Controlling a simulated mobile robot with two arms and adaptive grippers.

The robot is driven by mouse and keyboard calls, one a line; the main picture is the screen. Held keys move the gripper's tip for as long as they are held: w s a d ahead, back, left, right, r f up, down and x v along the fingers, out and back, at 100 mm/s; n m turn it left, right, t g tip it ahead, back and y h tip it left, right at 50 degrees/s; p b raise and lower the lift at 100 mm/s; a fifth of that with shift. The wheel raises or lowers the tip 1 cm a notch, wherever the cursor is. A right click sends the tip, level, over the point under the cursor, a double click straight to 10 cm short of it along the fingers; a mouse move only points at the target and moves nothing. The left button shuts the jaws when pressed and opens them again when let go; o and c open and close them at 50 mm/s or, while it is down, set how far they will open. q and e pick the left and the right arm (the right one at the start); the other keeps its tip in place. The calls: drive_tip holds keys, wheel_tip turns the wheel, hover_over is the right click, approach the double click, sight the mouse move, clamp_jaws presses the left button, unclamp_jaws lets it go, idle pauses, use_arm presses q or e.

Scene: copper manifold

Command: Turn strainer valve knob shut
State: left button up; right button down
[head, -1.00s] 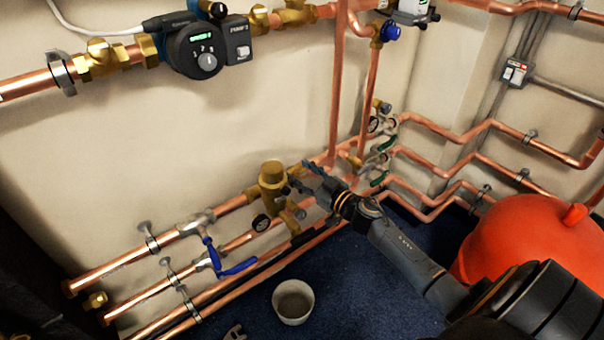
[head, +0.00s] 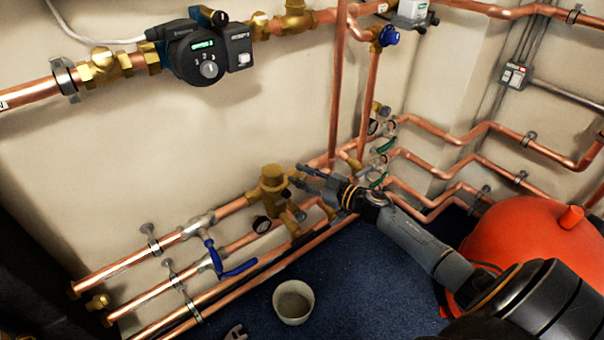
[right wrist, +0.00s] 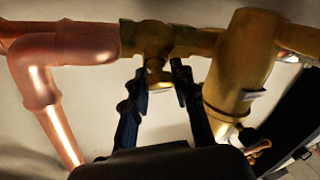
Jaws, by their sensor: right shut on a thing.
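The brass strainer (head: 272,182) stands upright on the low copper pipework in the middle of the head view. In the right wrist view its thick brass body (right wrist: 238,65) is right of the fingers. The small brass knob (right wrist: 158,80) shows below the brass pipe, between the two dark fingertips. My right gripper (head: 297,178) reaches in from the right, just beside the strainer. In the right wrist view the gripper (right wrist: 161,76) is shut on the knob. The knob is hard to make out in the head view.
Blue lever valves (head: 232,268) are left of the strainer. A white cup (head: 293,301) stands on the dark blue floor (head: 345,290) below. A red tank (head: 525,240) is at the right. A pump (head: 197,55) is above on the wall.

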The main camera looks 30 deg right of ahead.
drive_tip(key=n+g+y, duration=0.1)
drive_tip(key=n, duration=0.1)
drive_tip(key=shift+r+n+p, duration=0.1)
drive_tip(key=shift+n+p, duration=0.2)
drive_tip(key=n+g+y, duration=0.1)
drive_tip(key=n, duration=0.1)
drive_tip(key=n+g+y+p, duration=0.1)
drive_tip(key=n+g, duration=0.1)
drive_tip(key=n, duration=0.1)
drive_tip(key=n+g+p, duration=0.1)
drive_tip(key=n+g, duration=0.1)
drive_tip(key=n, duration=0.1)
drive_tip(key=n+g+p, duration=0.2)
drive_tip(key=n, duration=0.2)
drive_tip(key=shift+h, duration=0.4)
use_arm(q)
drive_tip(key=s+x, duration=0.2)
drive_tip(key=x, duration=0.8)
drive_tip(key=shift+w+f+g+p, duration=0.15)
drive_tip(key=shift+f+g+p, duration=0.25)
drive_tip(key=shift+f, duration=0.2)
use_arm(e)
drive_tip(key=shift+s+f+n+g, duration=0.15)
drive_tip(key=shift+f+n+g, duration=0.1)
drive_tip(key=shift+n+g, duration=0.45)
use_arm(q)
drive_tip(key=shift+d, duration=0.15)
